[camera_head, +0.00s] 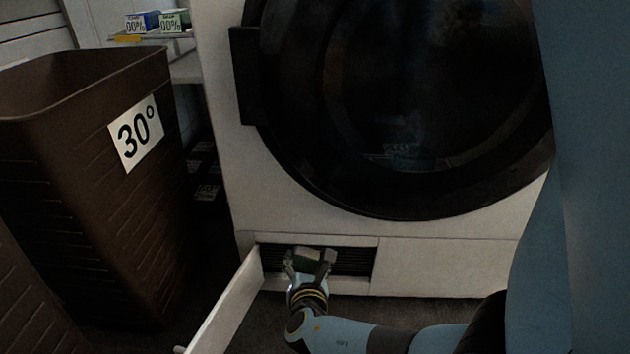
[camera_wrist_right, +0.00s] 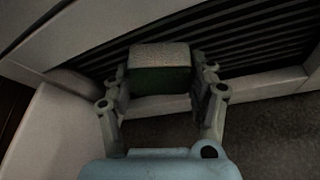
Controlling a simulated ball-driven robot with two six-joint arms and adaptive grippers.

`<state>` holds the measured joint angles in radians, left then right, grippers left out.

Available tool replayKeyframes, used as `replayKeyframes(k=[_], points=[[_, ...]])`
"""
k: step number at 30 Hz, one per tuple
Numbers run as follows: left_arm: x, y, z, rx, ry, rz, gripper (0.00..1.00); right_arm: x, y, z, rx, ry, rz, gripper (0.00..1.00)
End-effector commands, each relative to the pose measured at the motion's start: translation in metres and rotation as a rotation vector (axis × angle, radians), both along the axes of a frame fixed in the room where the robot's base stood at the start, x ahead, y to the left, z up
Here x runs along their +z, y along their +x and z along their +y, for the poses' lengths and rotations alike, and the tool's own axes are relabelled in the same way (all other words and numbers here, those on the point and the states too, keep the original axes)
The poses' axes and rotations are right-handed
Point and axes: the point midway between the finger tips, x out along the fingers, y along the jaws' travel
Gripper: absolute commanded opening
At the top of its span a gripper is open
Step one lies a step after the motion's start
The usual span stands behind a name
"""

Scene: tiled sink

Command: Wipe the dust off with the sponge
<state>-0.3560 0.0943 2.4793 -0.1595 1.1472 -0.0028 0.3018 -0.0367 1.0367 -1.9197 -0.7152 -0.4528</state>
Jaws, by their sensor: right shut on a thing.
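My right gripper (camera_head: 310,264) is shut on the sponge (camera_head: 306,257). The sponge is a small block, green with a pale grey face in the right wrist view (camera_wrist_right: 160,68). My right gripper (camera_wrist_right: 162,82) holds it between its two fingers, in front of dark horizontal slats (camera_head: 354,262) in an opening at the bottom of the white washing machine (camera_head: 330,218). I cannot tell whether the sponge touches the slats. They also show in the right wrist view (camera_wrist_right: 240,40). No dust can be made out clearly. My left gripper is out of view.
An open white flap door (camera_head: 225,308) stands out to the left of the opening. A brown basket (camera_head: 90,190) marked 30° stands at the left. The round dark machine door (camera_head: 400,110) is above. A shelf with small boxes (camera_head: 158,22) is at the back left.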

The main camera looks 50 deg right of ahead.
Motion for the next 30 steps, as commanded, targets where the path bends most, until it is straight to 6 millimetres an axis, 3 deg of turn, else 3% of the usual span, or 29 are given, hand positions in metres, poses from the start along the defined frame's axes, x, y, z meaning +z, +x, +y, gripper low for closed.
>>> replayKeyframes(k=[19,30], points=[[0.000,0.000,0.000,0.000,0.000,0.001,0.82,0.000,0.035,0.028,0.000,0.001,-0.001,0.32],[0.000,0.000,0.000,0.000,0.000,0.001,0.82,0.001,0.035,0.030,0.000,0.000,-0.002,0.32]])
